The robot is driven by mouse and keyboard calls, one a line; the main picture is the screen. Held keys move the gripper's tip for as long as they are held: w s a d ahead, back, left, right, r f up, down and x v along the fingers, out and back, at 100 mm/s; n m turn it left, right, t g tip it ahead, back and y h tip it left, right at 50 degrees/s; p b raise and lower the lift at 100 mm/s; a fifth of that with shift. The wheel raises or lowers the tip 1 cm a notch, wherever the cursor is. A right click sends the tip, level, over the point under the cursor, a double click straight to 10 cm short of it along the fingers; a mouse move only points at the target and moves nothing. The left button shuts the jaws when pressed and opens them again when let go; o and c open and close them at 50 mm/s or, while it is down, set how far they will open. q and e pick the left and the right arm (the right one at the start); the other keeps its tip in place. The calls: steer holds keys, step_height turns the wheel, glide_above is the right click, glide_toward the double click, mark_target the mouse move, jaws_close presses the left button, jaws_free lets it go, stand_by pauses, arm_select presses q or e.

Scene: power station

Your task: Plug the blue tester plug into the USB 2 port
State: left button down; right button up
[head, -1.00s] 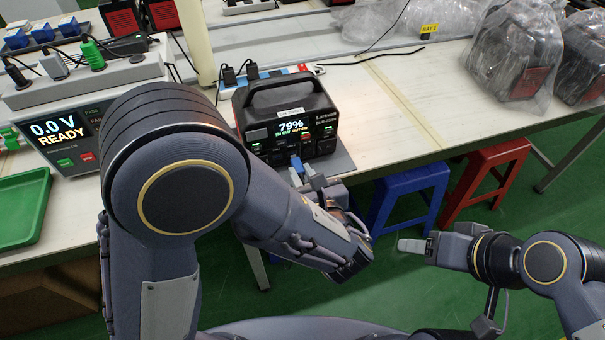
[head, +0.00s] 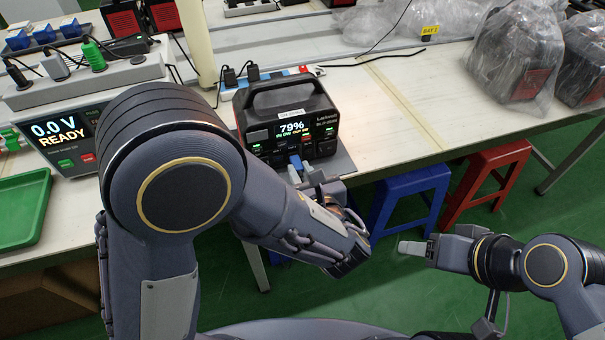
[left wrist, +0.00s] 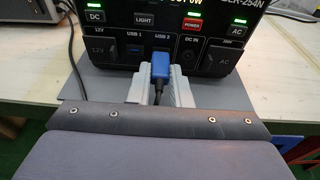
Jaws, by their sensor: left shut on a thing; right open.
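The black power station (head: 290,118) stands on the table, its screen lit at 79%. Its front panel (left wrist: 205,52) fills the top of the left wrist view, with the USB 1 port (left wrist: 133,50) left of the USB 2 label (left wrist: 161,37). My left gripper (head: 300,172) is shut on the blue tester plug (left wrist: 158,66), which shows between the fingers (left wrist: 160,88). The plug is right at the panel under the USB 2 label and covers that port; how deep it sits I cannot tell. My right gripper (head: 418,247) is open and empty, right of the table's front.
A tester (head: 75,135) reading 0.0 V READY and a green tray (head: 22,208) are on the left. Behind the power station is a power strip (head: 300,72). Blue (head: 408,195) and red (head: 490,178) stools stand below the table edge.

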arm_select(q)
steer(key=shift+w+a, duration=0.1)
steer(key=shift+w, duration=0.15)
stand_by(0.6)
steer(key=c, duration=1.3)
jaws_free()
steer(key=shift+o, duration=0.2)
steer(key=v, duration=0.7)
steer(key=shift+s+p, duration=0.3)
steer(key=shift+s, duration=0.05)
steer(key=shift+r, duration=0.1)
